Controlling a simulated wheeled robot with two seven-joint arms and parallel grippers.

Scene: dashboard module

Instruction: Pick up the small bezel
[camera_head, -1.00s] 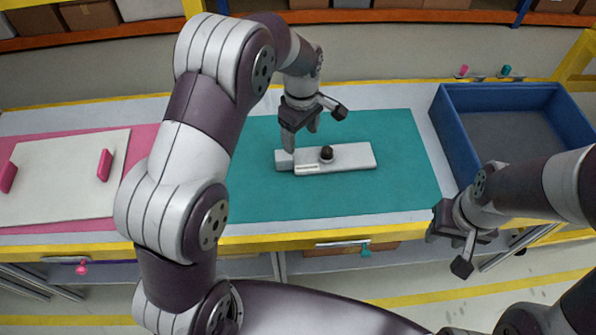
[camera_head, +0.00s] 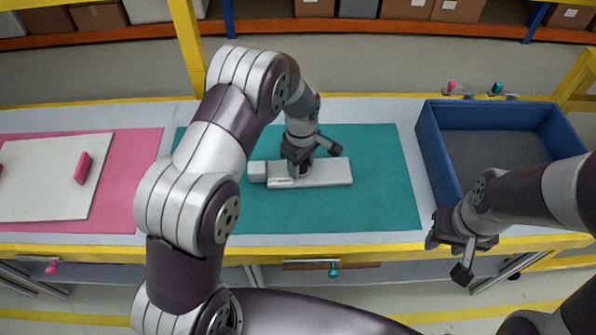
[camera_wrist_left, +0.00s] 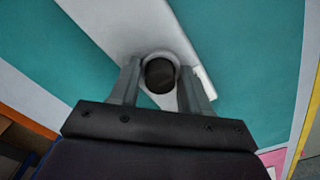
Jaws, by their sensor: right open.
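The small bezel appears to be the pale flat bar (camera_head: 335,172) lying on the teal mat (camera_head: 385,205). A round black knob (camera_wrist_left: 160,75) in a pale collar stands up from the bar in the left wrist view. My left gripper (camera_head: 304,168) is over the bar, pointing down, and hides the knob in the head view. In the left wrist view its two fingers (camera_wrist_left: 158,84) stand one on each side of the knob, with narrow gaps. My right gripper (camera_head: 448,257) is open and empty by the table's front edge, below the blue bin.
A blue bin (camera_head: 432,150) stands at the table's right end, its visible floor empty. A pink mat (camera_head: 148,185) with a white panel (camera_head: 45,180) and pink blocks (camera_head: 83,167) lies at the left. Teal mat around the bar is clear.

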